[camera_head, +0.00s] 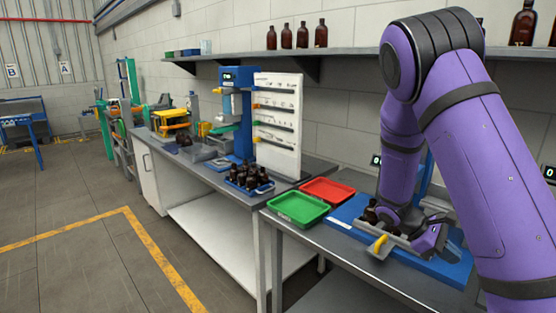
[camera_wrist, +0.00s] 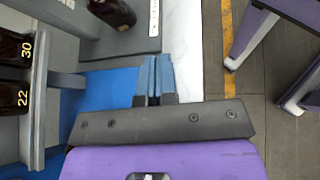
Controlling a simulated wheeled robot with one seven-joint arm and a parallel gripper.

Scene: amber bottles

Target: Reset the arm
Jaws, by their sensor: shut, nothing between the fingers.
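My purple arm reaches down over the workbench at the right of the head view, and its lower end covers part of the work area. In the wrist view my gripper (camera_wrist: 154,76) shows its two blue fingers pressed together with nothing between them. Amber bottles numbered 30 (camera_wrist: 14,47) and 22 (camera_wrist: 12,96) stand in a grey rack (camera_wrist: 38,100) to the left of the fingers, apart from them. Another dark bottle (camera_wrist: 112,10) is near the top. In the head view dark bottles (camera_head: 370,212) sit beside my wrist, partly hidden.
A green tray (camera_head: 298,208) and a red tray (camera_head: 328,190) stand empty left of a blue mat (camera_head: 346,209). A blue crate of bottles (camera_head: 249,185) stands farther back near a white panel (camera_head: 279,125). Bottles line the wall shelf (camera_head: 345,51). The floor at left is open.

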